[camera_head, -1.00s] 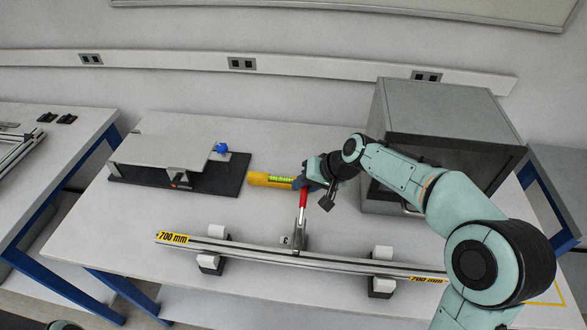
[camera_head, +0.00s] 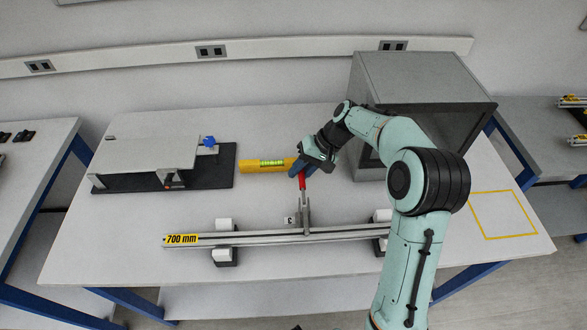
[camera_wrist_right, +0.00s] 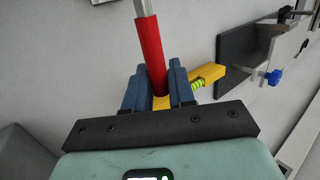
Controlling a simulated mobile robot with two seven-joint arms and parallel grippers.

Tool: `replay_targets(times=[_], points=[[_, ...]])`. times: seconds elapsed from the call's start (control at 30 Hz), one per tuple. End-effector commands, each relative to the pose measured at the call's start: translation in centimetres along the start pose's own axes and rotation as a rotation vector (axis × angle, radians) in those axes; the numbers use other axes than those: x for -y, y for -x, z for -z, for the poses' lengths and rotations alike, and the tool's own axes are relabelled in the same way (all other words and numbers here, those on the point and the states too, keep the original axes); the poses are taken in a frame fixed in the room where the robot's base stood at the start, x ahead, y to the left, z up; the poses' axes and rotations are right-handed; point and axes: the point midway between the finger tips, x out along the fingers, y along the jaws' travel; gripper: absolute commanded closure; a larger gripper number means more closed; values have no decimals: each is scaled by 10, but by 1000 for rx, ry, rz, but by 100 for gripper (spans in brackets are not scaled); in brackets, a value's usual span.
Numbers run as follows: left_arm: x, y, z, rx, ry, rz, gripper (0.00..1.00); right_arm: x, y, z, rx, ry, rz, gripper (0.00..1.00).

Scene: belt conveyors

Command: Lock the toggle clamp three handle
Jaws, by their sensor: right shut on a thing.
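The toggle clamp three (camera_head: 305,215) stands at the middle of the long metal bar, beside a small tag marked 3 (camera_head: 290,220). Its red handle (camera_head: 302,181) points from the clamp toward the back of the table. My right gripper (camera_head: 301,171) is shut on the far end of this handle. In the right wrist view the red handle (camera_wrist_right: 151,50) runs between the two blue fingers (camera_wrist_right: 155,88), with its metal lever beyond. The fingers hide part of the grip. My left gripper is not in view.
A yellow spirit level (camera_head: 262,166) lies just behind and left of the gripper. A grey box (camera_head: 425,90) stands at the back right. A dark base with a grey plate (camera_head: 145,152) is at the left. The bar (camera_head: 260,238) rests on white-topped supports (camera_head: 224,255).

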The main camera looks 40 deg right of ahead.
Motion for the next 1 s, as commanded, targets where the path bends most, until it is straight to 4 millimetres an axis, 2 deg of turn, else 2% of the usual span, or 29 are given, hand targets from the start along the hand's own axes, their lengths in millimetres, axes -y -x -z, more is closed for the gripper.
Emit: replay_targets(times=[0.57,0.6,0.63,1.0], points=[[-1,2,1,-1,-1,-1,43,-4,0,0,20,-7,2,100],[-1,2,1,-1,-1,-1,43,-4,0,0,20,-7,2,63],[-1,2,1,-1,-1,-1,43,-4,0,0,20,-7,2,56],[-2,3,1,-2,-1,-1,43,-1,5,1,13,-5,2,56]])
